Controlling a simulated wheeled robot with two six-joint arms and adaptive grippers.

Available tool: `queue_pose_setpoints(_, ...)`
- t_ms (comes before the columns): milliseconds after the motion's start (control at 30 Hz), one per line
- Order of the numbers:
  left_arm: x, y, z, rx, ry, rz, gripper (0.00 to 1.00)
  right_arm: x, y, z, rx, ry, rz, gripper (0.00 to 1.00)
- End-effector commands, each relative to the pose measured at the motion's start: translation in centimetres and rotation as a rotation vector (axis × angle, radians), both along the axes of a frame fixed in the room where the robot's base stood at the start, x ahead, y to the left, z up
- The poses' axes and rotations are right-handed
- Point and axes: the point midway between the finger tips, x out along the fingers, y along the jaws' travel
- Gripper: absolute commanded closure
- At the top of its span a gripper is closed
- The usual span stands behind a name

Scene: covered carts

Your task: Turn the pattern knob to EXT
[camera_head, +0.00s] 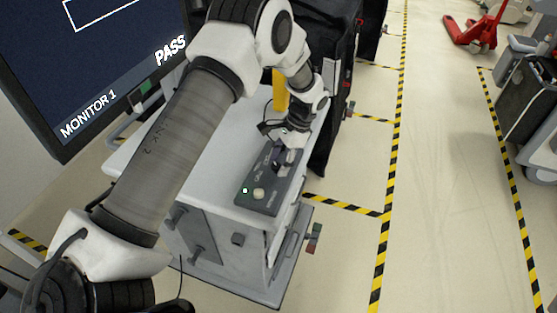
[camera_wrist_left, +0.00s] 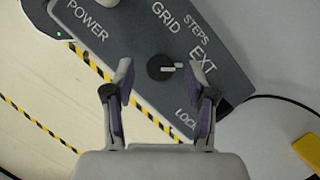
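The pattern knob (camera_wrist_left: 160,68) is a small round black knob with a white pointer mark on the dark grey control panel (camera_wrist_left: 135,50). Its mark points right in the left wrist view, toward the EXT label; GRID and STEPS are printed above. My left gripper (camera_wrist_left: 163,78) is open, with its purple-padded fingers on either side of the knob in that view; I cannot tell whether they touch it. In the head view my left gripper (camera_head: 285,153) is over the far part of the panel (camera_head: 264,202) and hides the knob. My right gripper is not in view.
The panel lies on a light grey cart (camera_head: 190,187). A monitor (camera_head: 95,75) reading MONITOR 1 and PASS stands at left. A black covered cart (camera_head: 335,95) is behind. A red pallet jack (camera_head: 475,32) is far off. The taped floor lane at right is clear.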

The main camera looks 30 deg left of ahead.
Motion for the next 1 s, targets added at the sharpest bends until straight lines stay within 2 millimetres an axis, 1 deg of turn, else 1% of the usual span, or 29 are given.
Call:
queue_pose_setpoints(167, 0.0, 0.0, 0.1, 0.001, 0.001, 0.000, 0.44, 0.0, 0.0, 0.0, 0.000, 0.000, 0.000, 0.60)
queue_pose_setpoints(267, 0.3, -0.1, 0.7, 0.001, -0.001, 0.001, 0.44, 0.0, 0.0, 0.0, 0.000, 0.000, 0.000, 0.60)
queue_pose_setpoints(367, 0.9, -0.5, 2.2, 0.002, -0.002, -0.001, 0.44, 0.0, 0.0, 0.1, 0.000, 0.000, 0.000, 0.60)
queue_pose_setpoints(600, 3.1, -1.9, 7.8, 0.003, -0.003, -0.002, 0.44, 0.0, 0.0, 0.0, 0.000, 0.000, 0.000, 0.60)
queue_pose_setpoints(700, 3.7, -2.3, 9.6, 0.002, 0.000, -0.002, 0.44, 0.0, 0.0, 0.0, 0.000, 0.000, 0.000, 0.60)
queue_pose_setpoints(833, 4.2, -2.6, 10.8, 0.001, 0.002, -0.002, 0.44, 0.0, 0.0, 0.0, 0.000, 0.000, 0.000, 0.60)
queue_pose_setpoints(1000, 4.2, -2.7, 11.0, 0.001, 0.003, -0.002, 0.44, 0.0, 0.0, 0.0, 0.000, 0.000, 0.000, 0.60)
